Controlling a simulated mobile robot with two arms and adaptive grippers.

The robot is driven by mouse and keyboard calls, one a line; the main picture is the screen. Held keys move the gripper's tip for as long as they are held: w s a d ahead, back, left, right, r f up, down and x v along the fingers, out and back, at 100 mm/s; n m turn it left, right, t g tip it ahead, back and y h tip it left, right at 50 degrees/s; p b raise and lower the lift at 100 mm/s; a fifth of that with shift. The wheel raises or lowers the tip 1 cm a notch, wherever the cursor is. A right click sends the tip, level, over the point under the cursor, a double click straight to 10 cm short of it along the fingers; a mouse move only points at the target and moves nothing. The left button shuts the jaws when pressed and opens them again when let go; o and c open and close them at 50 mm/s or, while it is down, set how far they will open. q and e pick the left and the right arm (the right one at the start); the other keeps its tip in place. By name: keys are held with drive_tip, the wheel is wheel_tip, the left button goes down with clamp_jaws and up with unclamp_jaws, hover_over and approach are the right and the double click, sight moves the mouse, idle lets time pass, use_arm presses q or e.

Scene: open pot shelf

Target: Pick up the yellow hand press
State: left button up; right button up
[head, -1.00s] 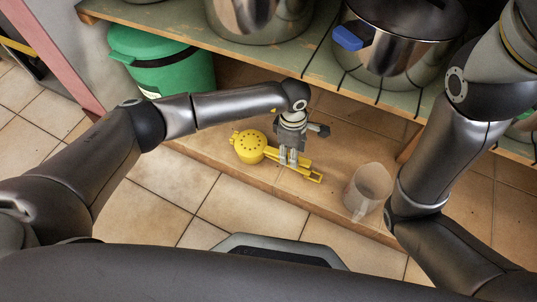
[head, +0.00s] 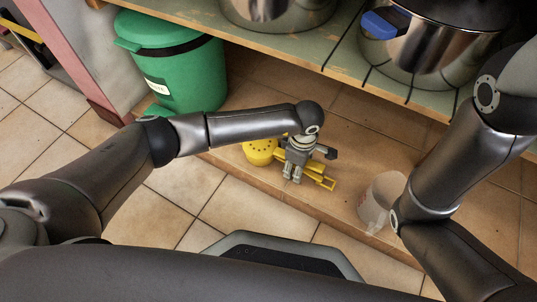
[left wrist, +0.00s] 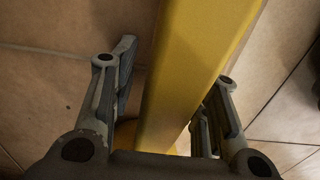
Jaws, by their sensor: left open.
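The yellow hand press (head: 259,152) lies on the tiled ledge under the shelf. Its round, holed head is at the left and its handles extend to the right, partly hidden behind my left gripper (head: 292,178). In the left wrist view a yellow handle (left wrist: 195,70) runs between the two fingers of my left gripper (left wrist: 165,105). The fingers are open, one on each side of the handle, with gaps visible beside it. My right arm comes in at the right of the head view, but its gripper is not in view.
A clear cup (head: 379,200) stands on the ledge to the right of the press. A green bin (head: 180,75) stands at the back left. The shelf board (head: 290,52) with metal pots (head: 430,50) hangs over the ledge. The floor tiles in front are clear.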

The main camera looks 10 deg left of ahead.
use_arm(q)
clamp_jaws()
drive_tip(key=shift+r, duration=0.25)
idle(0.3)
